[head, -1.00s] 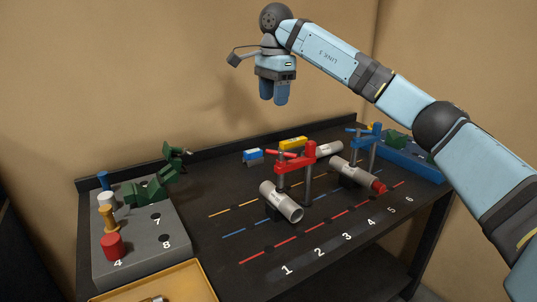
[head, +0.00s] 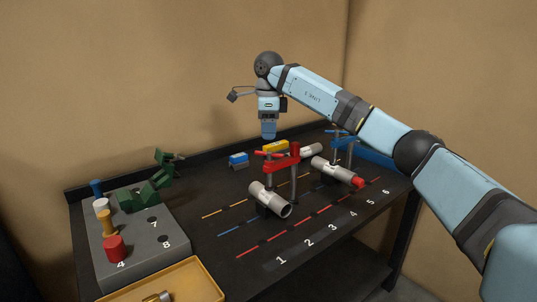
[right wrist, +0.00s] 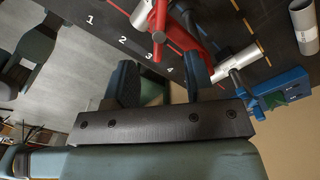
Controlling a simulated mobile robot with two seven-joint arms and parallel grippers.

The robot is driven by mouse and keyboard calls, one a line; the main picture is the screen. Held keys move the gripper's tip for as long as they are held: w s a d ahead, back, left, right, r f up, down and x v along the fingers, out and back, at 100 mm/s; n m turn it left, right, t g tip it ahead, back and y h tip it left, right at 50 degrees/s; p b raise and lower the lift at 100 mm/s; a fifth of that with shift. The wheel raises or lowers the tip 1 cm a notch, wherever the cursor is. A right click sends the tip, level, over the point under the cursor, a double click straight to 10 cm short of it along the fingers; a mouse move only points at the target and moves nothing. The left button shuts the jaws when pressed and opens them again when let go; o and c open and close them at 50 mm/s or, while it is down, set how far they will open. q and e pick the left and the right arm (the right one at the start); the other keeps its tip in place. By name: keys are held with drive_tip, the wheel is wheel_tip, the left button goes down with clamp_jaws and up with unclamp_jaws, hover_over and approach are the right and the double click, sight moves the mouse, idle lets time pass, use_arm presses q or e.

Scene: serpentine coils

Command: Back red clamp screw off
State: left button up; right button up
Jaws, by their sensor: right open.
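The red clamp (head: 284,161) stands on the dark table over a grey pipe (head: 268,200). The screw's lower end is hard to make out. My left gripper is out of view.
A blue clamp (head: 343,138) and a red-ended pipe (head: 334,170) stand to the right. A grey peg block (head: 140,245) and a yellow tray (head: 200,280) are left. The numbered front strip is clear.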

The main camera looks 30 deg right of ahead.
sight(269, 152)
wheel_tip(269, 152, down, 7)
drive_tip(key=shift+b, duration=0.35)
